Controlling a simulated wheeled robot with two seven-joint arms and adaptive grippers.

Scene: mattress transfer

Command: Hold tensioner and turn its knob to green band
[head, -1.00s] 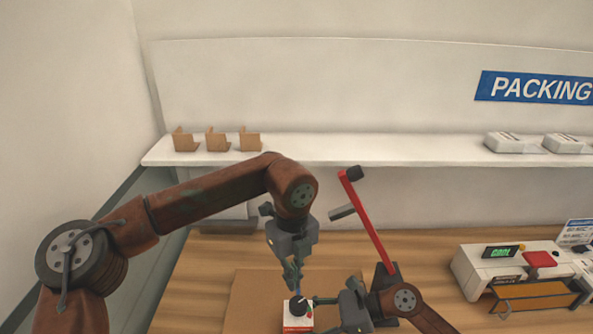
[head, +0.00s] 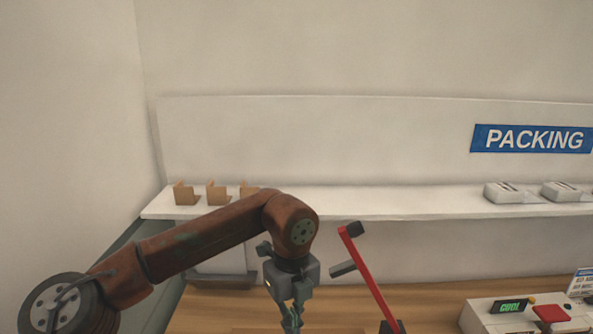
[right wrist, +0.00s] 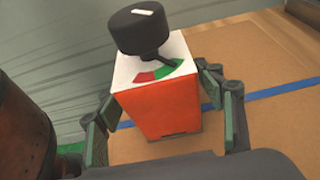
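The tensioner (right wrist: 160,110) is an orange-red box with a white top, upright on brown board in the right wrist view. My left gripper (head: 291,322) points down at the bottom edge of the head view. Its fingertips are cut off, and it is not seen touching the knob. The tensioner is below the head view.
A red lever (head: 367,272) stands right of my left gripper. A white device (head: 482,316) with a green-lit display and red pad is at lower right. A white shelf (head: 340,200) behind holds small cardboard pieces (head: 217,194) and white packs (head: 503,192).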

